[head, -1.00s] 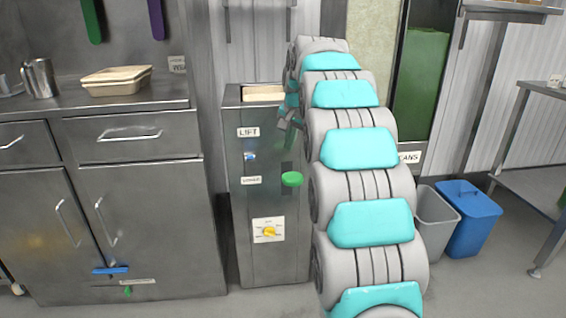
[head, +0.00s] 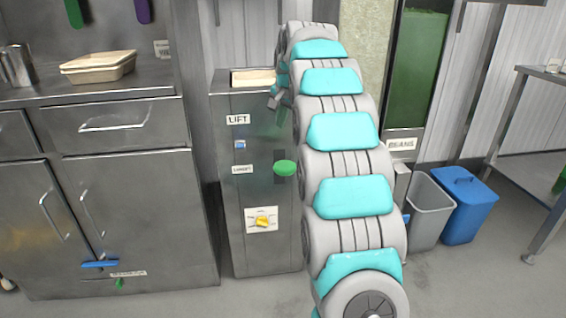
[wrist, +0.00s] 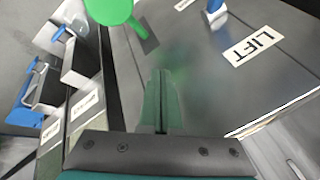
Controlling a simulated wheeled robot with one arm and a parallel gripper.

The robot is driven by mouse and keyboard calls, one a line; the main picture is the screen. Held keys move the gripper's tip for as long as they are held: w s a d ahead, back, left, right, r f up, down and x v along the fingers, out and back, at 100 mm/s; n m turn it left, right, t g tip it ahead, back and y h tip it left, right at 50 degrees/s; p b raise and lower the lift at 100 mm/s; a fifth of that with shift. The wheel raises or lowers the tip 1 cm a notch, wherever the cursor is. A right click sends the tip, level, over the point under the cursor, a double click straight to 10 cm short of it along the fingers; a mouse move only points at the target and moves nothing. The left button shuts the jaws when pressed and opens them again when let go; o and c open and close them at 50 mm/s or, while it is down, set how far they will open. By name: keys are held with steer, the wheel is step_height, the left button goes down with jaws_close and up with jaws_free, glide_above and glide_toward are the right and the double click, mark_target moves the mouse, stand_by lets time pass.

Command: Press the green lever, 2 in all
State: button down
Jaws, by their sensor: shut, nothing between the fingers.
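The green lever (head: 285,168) is a round green knob at a dark slot on the front of the steel cabinet marked LIFT (head: 262,205). It also shows at the top of the wrist view (wrist: 108,10), cut by the frame edge. My gripper (head: 281,122) is beside the cabinet's upper front, above the lever and apart from it, partly hidden by my arm in the head view. In the wrist view, the greenish fingers (wrist: 161,75) are together and empty, pointing along the cabinet front with the knob beyond their tips to the left.
A yellow dial (head: 262,221) and a small blue switch (head: 240,145) are on the cabinet front. A pale container (head: 253,77) lies on its top. A BEANS dispenser (head: 420,75), grey bin (head: 428,212) and blue bin (head: 467,207) stand right. A steel counter (head: 120,175) stands left.

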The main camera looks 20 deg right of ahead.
mark_target(283, 168)
steer(key=f+b, duration=0.1)
steer(key=f, duration=0.1)
steer(key=s+f+b, duration=0.1)
steer(key=f+b, duration=0.1)
steer(key=s+f+b, duration=0.1)
steer(key=f, duration=0.1)
steer(key=shift+a+f, duration=0.2)
steer(key=shift+a, duration=0.05)
steer(key=shift+s+f+b, duration=0.15)
steer(key=shift+f+b, duration=0.2)
steer(key=shift+f, duration=0.15)
steer(key=shift+a+f, duration=0.1)
stand_by(1.3)
steer(key=shift+s+f, duration=0.1)
steer(key=shift+f, duration=0.2)
